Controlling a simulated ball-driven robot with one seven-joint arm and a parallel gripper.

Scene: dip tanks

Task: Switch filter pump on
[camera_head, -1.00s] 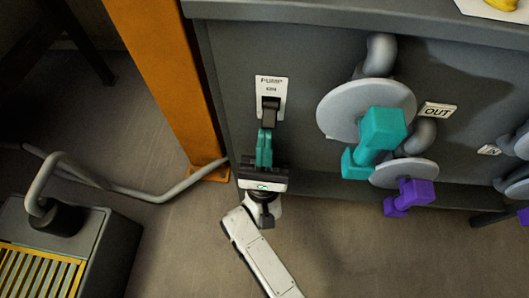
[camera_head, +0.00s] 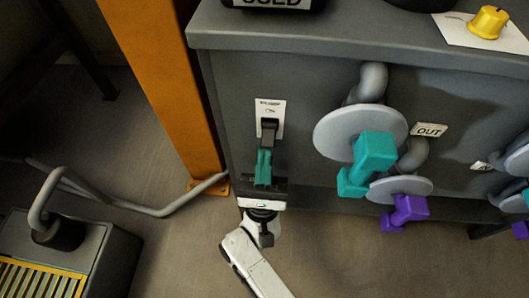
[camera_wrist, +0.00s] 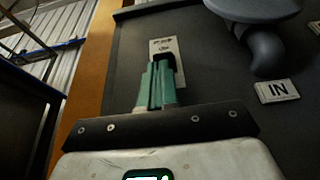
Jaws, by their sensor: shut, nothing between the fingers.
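The pump switch (camera_head: 269,127) is a dark rocker or lever on a white plate marked "PUMP ON" (camera_head: 270,106), fixed to the grey tank front. In the wrist view its plate (camera_wrist: 163,45) shows just beyond the fingertips. My gripper (camera_head: 265,152) is shut and empty, its teal fingers pointing up at the switch from below. The fingertips overlap the lower part of the switch in the picture; I cannot tell whether they touch. In the wrist view the shut fingers (camera_wrist: 157,75) hide part of the switch.
Right of the switch are grey discs with a teal handle (camera_head: 368,160) and a purple handle (camera_head: 405,212), near an "OUT" label (camera_head: 429,130). An orange post (camera_head: 160,80) stands at left. A grey box with a pipe (camera_head: 100,245) stands lower left. A yellow knob (camera_head: 489,22) is on top.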

